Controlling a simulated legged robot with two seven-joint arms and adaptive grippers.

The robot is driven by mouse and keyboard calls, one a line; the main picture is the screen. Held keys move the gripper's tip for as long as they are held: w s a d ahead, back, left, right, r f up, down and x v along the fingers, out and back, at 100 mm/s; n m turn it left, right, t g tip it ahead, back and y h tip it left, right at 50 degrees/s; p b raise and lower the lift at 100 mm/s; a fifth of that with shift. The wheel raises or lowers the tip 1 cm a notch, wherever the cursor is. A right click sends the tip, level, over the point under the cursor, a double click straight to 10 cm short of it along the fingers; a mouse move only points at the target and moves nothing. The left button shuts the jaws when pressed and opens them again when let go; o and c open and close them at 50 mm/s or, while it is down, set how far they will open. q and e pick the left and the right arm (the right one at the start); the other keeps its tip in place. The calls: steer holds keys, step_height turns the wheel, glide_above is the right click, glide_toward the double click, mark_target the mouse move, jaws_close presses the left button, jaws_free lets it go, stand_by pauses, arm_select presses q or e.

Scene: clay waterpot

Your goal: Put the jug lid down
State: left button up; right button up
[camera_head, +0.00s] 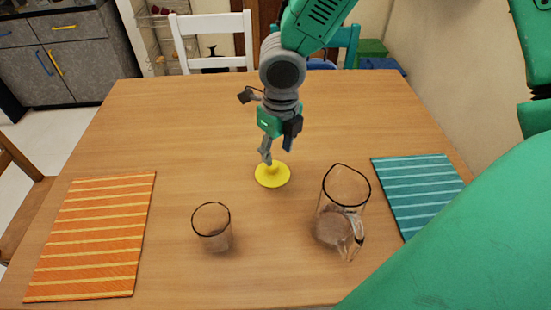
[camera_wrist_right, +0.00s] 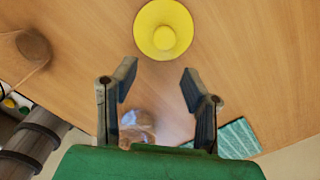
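The yellow jug lid (camera_head: 272,175) lies flat on the wooden table with its round knob up. It also shows in the right wrist view (camera_wrist_right: 163,28), near the top, beyond the fingertips. My right gripper (camera_head: 278,154) is just above and behind the lid in the head view. Its two fingers stand apart in the wrist view (camera_wrist_right: 156,82), with nothing between them, so it is open and apart from the lid. The clear glass jug (camera_head: 343,205) stands without a lid to the right of the yellow lid. My left gripper is not in view.
A clear drinking glass (camera_head: 212,228) stands left of the jug. An orange striped placemat (camera_head: 95,238) lies at the left, and a teal striped one (camera_head: 420,190) at the right. The table's back left is clear. A white chair (camera_head: 212,27) stands behind the table.

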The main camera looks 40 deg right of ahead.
step_height(320, 180, up, 5)
steer(key=shift+s+a+f+p, duration=0.1)
steer(key=shift+s+p, duration=0.05)
steer(key=shift+p, duration=0.4)
